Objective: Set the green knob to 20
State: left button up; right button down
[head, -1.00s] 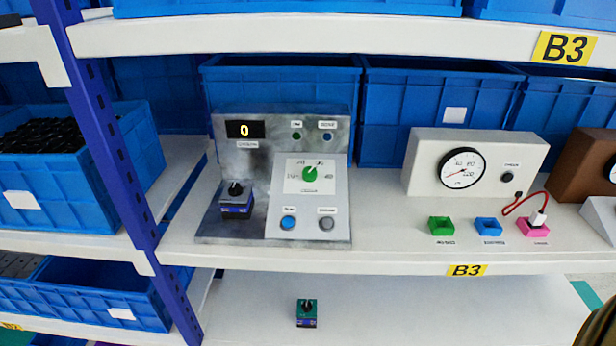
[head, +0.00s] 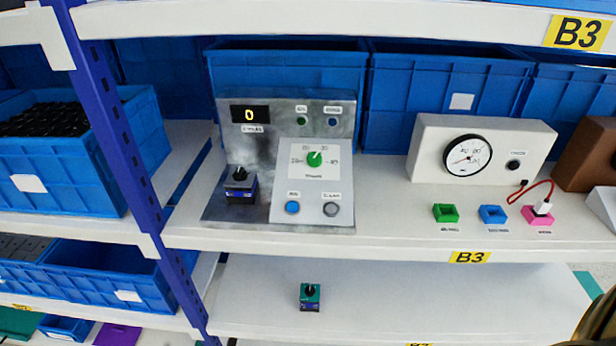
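The green knob (head: 314,159) sits in the middle of a white dial plate (head: 299,171) on a grey metal control panel (head: 226,208). Numbers ring the knob, but they are too small to read surely. A light pointer mark on the knob seems to point up and a little right. The panel's display (head: 250,114) shows 0. Neither of my grippers can be made out in the head view. A dark, striped shape, likely part of my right arm, shows at the lower right corner.
A blue button (head: 292,207) and a grey button (head: 331,209) lie below the dial. A black-knobbed box (head: 241,187) stands on the panel's left; a green-topped one (head: 310,297) is on the lower shelf. A gauge box (head: 424,160) and coloured sockets stand right. A blue post (head: 112,120) rises left.

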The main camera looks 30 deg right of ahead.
aim_at(314, 160)
jog(key=z, duration=0.95)
jog(key=i+j, duration=0.05)
jog(key=j, duration=0.05)
